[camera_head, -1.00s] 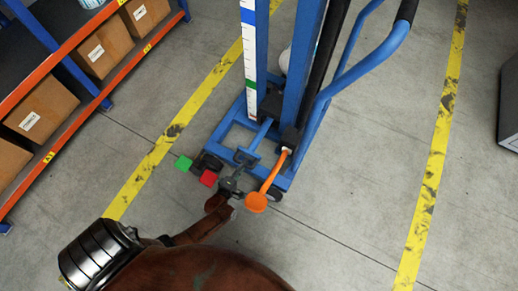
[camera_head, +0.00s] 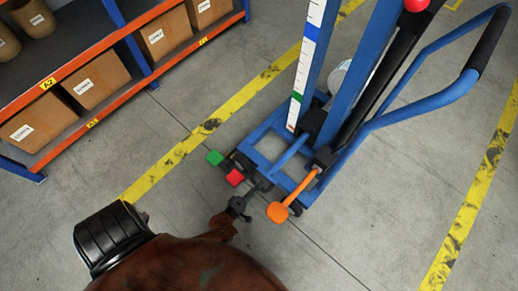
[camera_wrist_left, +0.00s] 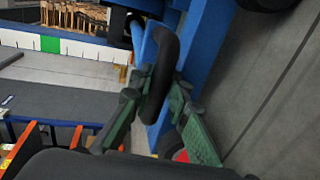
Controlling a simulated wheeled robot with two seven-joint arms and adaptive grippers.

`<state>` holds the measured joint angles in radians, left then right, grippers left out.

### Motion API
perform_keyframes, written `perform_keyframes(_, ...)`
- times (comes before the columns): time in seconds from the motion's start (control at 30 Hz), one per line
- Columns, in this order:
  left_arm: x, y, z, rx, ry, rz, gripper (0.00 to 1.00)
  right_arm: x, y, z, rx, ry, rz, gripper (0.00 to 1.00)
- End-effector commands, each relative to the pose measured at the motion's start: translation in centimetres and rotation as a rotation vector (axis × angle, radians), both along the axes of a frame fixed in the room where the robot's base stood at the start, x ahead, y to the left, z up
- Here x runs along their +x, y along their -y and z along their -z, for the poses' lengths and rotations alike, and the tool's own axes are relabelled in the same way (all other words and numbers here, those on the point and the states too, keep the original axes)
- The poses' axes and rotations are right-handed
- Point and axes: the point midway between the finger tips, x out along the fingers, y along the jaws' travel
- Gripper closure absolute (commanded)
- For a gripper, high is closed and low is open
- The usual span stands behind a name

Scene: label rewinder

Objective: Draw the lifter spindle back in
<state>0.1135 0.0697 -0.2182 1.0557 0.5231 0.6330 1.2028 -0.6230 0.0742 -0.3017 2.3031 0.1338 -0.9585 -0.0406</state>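The blue lifter (camera_head: 345,75) stands upright on the floor, right of centre in the head view. From its base a blue spindle bar (camera_head: 292,150) runs toward me to a dark end. My left gripper (camera_head: 240,205) is at that end, below the red pedal. My right gripper is not in view.
A green pedal (camera_head: 214,158) and a red pedal (camera_head: 235,178) sit left of the spindle. An orange lever (camera_head: 279,211) juts out at the right. A shelf with boxes (camera_head: 95,78) stands at the left. Floor beyond the right yellow line (camera_head: 470,200) is free.

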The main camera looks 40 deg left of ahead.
Motion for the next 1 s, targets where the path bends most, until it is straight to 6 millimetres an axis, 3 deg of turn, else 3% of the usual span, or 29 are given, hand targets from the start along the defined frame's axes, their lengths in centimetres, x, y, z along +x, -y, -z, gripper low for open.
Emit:
perform_keyframes(0.23, -0.2, 0.0, 0.2, 0.000, -0.006, 0.000, 0.68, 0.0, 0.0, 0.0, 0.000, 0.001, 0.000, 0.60)
perform_keyframes(0.57, -0.6, 0.0, 0.1, 0.000, -0.005, 0.000, 0.68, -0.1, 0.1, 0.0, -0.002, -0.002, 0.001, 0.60)
perform_keyframes(1.0, -8.6, 0.4, -1.6, 0.000, -0.007, 0.000, 0.68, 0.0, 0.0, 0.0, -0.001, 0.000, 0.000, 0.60)
